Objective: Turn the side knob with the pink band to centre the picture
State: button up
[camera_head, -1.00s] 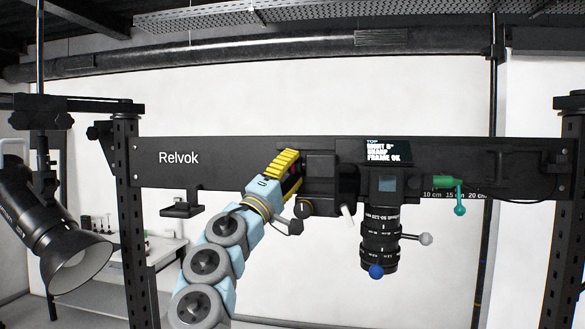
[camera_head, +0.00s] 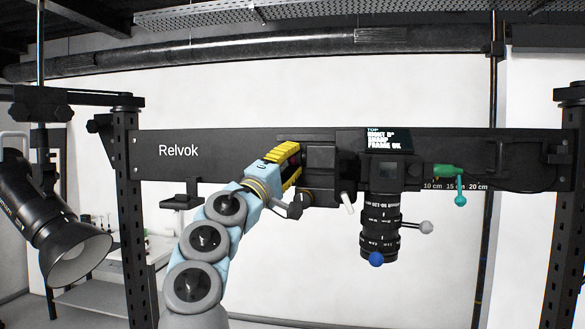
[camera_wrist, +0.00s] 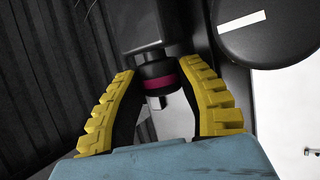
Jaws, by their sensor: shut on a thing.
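The side knob with the pink band (camera_wrist: 160,83) is a dark cylinder with a magenta ring. It shows between the yellow fingers of my gripper (camera_wrist: 158,72) in the wrist view. In the head view my gripper (camera_head: 295,165) is at the left side of the black camera body, shut on the knob, which the fingers hide there.
A blue-tipped lever (camera_head: 376,259) and a grey-tipped lever (camera_head: 426,227) stick out from the lens. A green handle (camera_head: 450,170) is on the rail to the right. A lamp (camera_head: 75,250) stands at the left.

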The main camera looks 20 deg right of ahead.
jog(key=shift+n+y+b, duration=0.4)
jog(key=shift+b, duration=0.2)
jog(key=shift+r+n+g+y, duration=0.2)
jog(key=shift+n+g+y, duration=0.1)
jog(key=shift+y, duration=0.1)
jog(key=shift+r+n+g+y+p, duration=0.1)
jog(key=shift+n+g+y+p, duration=0.25)
jog(key=shift+y+p, duration=0.5)
jog(key=shift+g+y+p, duration=0.25)
jog(key=shift+p, duration=0.25)
jog(key=o, duration=0.9)
jog(key=shift+a, duration=0.1)
